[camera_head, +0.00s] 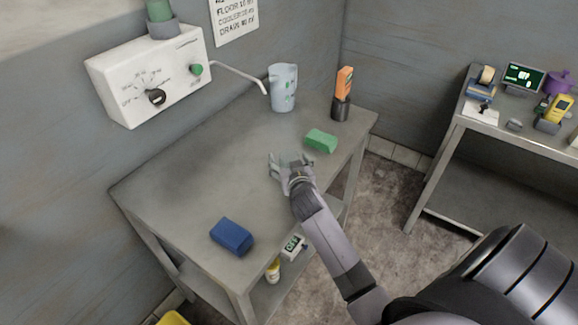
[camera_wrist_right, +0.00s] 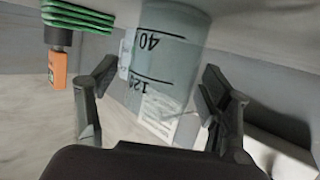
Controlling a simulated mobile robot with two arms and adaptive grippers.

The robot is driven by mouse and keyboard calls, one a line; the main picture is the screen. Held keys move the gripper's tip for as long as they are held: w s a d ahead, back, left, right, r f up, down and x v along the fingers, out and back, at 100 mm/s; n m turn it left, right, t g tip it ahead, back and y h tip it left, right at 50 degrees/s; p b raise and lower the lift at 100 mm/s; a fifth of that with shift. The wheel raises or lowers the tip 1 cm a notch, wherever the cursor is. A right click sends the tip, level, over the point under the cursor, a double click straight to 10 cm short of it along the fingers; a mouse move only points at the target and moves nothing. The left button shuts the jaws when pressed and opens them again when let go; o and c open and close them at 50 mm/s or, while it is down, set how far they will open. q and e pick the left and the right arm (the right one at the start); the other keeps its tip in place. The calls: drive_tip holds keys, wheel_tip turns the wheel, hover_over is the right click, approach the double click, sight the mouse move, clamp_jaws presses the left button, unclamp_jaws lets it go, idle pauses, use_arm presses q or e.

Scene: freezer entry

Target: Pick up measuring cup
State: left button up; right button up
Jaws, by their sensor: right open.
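The measuring cup (camera_head: 283,90) is a clear, bluish cup standing upright at the back of the grey metal table (camera_head: 180,185). In the right wrist view the measuring cup (camera_wrist_right: 165,55) appears between the fingers, with dark graduation marks and numbers on its wall. My right gripper (camera_head: 285,160) is above the table, in front of the cup and apart from it in the head view. It is open and empty, and its two fingers (camera_wrist_right: 160,105) spread to either side of the cup in the wrist view. My left gripper does not show.
An orange-handled tool stands in a black holder (camera_head: 340,109) right of the cup. A blue block (camera_head: 232,236) lies at the front. A white control box (camera_head: 150,75) is on the wall. The table's middle is clear.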

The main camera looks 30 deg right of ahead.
drive_tip(key=c, duration=1.1)
drive_tip(key=shift+r, duration=0.15)
drive_tip(key=shift+c, duration=0.2)
